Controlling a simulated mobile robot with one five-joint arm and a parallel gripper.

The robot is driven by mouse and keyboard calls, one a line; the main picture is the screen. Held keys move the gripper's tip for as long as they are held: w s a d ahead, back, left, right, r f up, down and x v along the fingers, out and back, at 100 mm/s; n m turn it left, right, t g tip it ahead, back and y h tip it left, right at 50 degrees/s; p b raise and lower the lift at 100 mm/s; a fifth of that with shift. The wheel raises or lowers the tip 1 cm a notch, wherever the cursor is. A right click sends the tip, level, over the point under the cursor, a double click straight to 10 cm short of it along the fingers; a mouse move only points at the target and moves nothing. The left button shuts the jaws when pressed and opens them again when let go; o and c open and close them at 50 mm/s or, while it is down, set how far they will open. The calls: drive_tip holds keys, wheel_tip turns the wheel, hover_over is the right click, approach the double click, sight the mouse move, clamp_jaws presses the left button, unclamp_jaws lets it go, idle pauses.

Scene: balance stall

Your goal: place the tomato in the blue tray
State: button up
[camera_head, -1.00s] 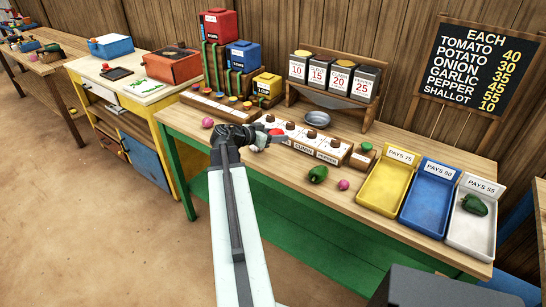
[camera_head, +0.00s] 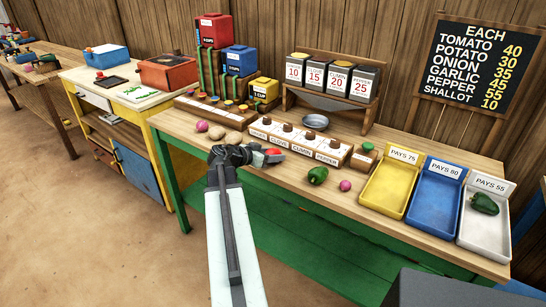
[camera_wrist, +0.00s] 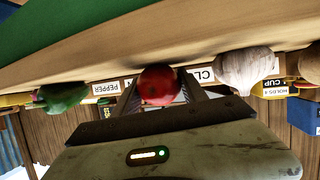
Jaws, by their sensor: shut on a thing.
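My gripper (camera_head: 266,157) is shut on the red tomato (camera_head: 274,153) near the front edge of the stall counter. In the wrist view the tomato (camera_wrist: 160,86) sits between the two fingers. I cannot tell whether it touches the counter. The blue tray (camera_head: 432,203), labelled PAYS 80, is empty at the right end of the counter, well to the right of my gripper. It stands between a yellow tray (camera_head: 387,190) and a white tray (camera_head: 484,232).
A green pepper (camera_head: 317,175) and a pink shallot (camera_head: 345,186) lie between my gripper and the trays. Another pepper (camera_head: 484,204) lies in the white tray. A spice rack (camera_head: 300,139) stands behind the tomato.

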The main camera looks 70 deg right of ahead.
drive_tip(key=o, duration=1.4)
drive_tip(key=shift+f, duration=0.1)
drive_tip(key=p+v, duration=0.1)
drive_tip(key=v, duration=0.1)
drive_tip(key=p+v, duration=0.1)
drive_tip(key=v, duration=0.1)
drive_tip(key=p+v, duration=0.1)
drive_tip(key=v, duration=0.2)
drive_tip(key=shift+s+r, duration=0.15)
drive_tip(key=shift+r, duration=0.1)
drive_tip(key=shift+w+a+r, duration=0.1)
drive_tip(key=shift+w+a, duration=0.15)
drive_tip(key=shift+a, duration=0.1)
